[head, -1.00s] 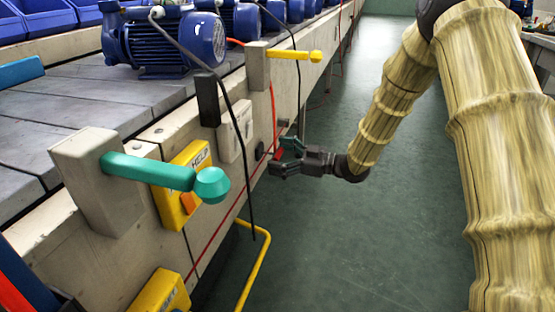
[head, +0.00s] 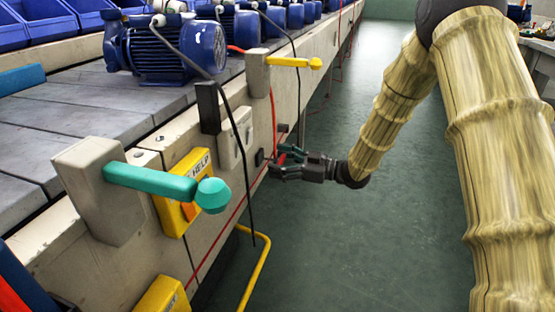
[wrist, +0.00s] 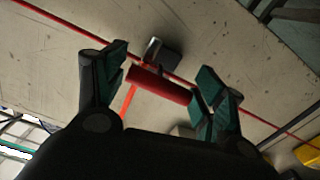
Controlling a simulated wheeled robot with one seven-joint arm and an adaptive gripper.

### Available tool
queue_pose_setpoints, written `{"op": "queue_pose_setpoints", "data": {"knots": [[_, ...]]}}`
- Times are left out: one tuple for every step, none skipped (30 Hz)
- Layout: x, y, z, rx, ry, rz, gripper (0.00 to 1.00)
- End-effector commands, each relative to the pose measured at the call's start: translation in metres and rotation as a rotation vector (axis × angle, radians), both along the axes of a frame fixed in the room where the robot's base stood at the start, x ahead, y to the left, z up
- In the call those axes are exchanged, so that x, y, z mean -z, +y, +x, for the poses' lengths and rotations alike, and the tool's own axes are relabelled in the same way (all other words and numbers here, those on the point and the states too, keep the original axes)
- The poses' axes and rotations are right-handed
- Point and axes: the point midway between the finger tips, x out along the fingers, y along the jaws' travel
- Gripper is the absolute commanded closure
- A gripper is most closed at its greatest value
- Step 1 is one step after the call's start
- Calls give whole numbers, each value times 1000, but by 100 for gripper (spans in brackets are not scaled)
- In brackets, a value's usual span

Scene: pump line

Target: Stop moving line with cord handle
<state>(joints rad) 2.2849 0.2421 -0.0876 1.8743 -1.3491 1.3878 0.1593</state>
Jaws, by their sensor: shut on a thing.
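The red cord handle (wrist: 160,85) is a short bar that lies crosswise between my fingers in the wrist view. A red-orange cord (head: 274,112) hangs down the side of the line toward it in the head view. My gripper (head: 280,160) is beside the line's side wall, with its fingers shut on the handle. In the wrist view my gripper (wrist: 163,68) has one green-padded finger at each end of the bar. In the head view the fingers mostly hide the handle. Blue pumps (head: 178,48) stand in a row on the line (head: 75,120).
A teal lever (head: 150,182), a yellow help box (head: 182,190) and a yellow lever (head: 288,62) stick out from the line's side. A black cable (head: 243,170) hangs in front. A yellow rail (head: 262,265) stands low. The green floor (head: 380,240) to the right is clear.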

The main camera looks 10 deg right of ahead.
Motion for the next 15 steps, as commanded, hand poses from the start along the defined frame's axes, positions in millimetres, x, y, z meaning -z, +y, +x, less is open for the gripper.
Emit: {"op": "queue_pose_setpoints", "data": {"knots": [[-3, -4, -2, 1, 3, 1, 73], [-4, -7, -4, 1, 2, 0, 73], [-4, -10, -5, 2, 2, 0, 73], [-4, -12, -6, 2, 2, 0, 73], [-4, -14, -8, 2, 2, 0, 73], [-3, -17, -9, 2, 3, 0, 73], [-3, -18, -10, 2, 3, 0, 73], [-2, -19, -11, 1, 3, 0, 73], [-1, -20, -11, 1, 3, -1, 73], [0, -20, -12, 1, 3, -1, 73], [0, -21, -12, 1, 3, -1, 73], [0, -21, -12, 1, 3, -1, 73], [1, -21, -12, 1, 2, 0, 73], [1, -21, -12, 1, 3, -1, 73], [0, -21, -12, 1, 2, 0, 73]]}}
